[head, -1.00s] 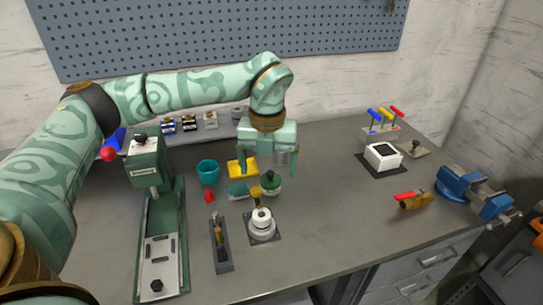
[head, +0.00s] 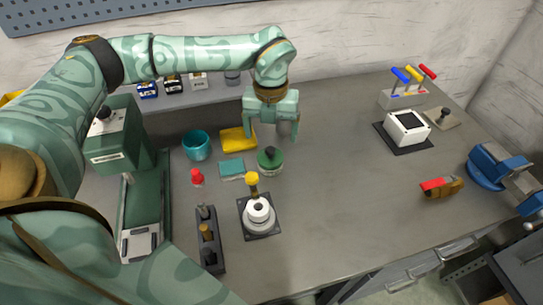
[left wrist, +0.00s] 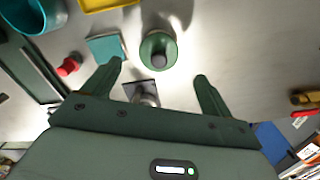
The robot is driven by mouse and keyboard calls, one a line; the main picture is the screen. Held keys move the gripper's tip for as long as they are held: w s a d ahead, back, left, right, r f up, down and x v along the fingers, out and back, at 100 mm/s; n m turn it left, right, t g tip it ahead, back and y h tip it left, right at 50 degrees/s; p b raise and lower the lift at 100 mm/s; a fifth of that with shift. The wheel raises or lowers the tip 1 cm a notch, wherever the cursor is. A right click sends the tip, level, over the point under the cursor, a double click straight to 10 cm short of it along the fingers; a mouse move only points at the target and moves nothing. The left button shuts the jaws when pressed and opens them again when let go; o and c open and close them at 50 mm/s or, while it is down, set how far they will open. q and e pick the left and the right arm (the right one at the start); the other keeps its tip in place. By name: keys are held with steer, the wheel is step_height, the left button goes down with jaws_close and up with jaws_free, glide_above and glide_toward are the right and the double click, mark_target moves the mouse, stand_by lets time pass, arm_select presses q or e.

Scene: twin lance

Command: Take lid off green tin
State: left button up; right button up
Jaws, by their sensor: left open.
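The green tin (head: 270,165) stands on the bench, a round green tin with a black knob (head: 270,152) on its lid. In the left wrist view the tin (left wrist: 159,50) shows from above, ahead of the fingers, with its lid on. My left gripper (head: 271,134) is open and empty, pointing down above and slightly behind the tin. In the left wrist view its two fingers (left wrist: 160,80) are spread wide, with the tin beyond them and not touched. My right gripper is not in either view.
A teal block (head: 231,169), yellow tray (head: 238,139), teal cup (head: 197,146) and red piece (head: 197,177) stand left of the tin. A white round stand (head: 258,212) with a yellow-topped post is in front.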

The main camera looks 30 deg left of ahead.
mark_target(270, 149)
arm_select(q)
steer(key=shift+f, duration=0.65)
steer(key=f+b, duration=0.1)
steer(key=f, duration=0.4)
steer(key=shift+s+f+b, duration=0.15)
steer(key=shift+s+b, duration=0.05)
steer(key=shift+b, duration=0.2)
steer(key=c, duration=1)
